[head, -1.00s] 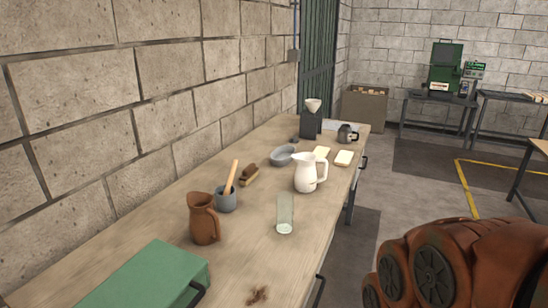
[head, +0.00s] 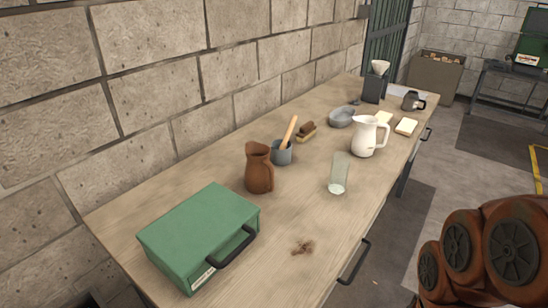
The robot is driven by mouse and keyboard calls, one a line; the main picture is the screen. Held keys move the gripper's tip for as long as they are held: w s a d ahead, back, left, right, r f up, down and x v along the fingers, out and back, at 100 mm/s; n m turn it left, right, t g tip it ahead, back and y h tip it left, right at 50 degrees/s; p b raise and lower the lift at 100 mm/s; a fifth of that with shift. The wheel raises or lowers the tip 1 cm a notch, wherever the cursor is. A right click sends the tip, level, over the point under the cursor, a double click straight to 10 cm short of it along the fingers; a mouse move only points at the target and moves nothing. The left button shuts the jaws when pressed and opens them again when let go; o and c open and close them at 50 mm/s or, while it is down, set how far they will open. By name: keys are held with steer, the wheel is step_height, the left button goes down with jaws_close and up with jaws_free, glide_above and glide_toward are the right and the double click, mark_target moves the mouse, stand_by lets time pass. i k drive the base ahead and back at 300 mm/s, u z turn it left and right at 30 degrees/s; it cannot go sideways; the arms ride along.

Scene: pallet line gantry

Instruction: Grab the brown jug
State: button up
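The brown jug (head: 258,168) stands upright on the wooden bench, near its wall side. Its handle is on its right side. It stands behind the green case and just left of a grey mortar (head: 282,153) with a wooden pestle leaning out. Nothing covers the jug. My arm shows as rusty orange links at the lower right, apart from the bench. My gripper is not in the picture.
The wooden bench (head: 217,180) runs along the block wall. A green case (head: 196,232), a clear glass (head: 338,175), a white pitcher (head: 364,137), a brush (head: 306,132) and a grey bowl (head: 341,117) stand on it. A brown stain (head: 303,247) marks its bare front area.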

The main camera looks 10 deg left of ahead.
mark_target(259, 174)
steer(key=z, duration=1.55)
steer(key=i, duration=0.9)
steer(key=u, duration=3.75)
steer(key=i, duration=0.5)
steer(key=z, duration=0.1)
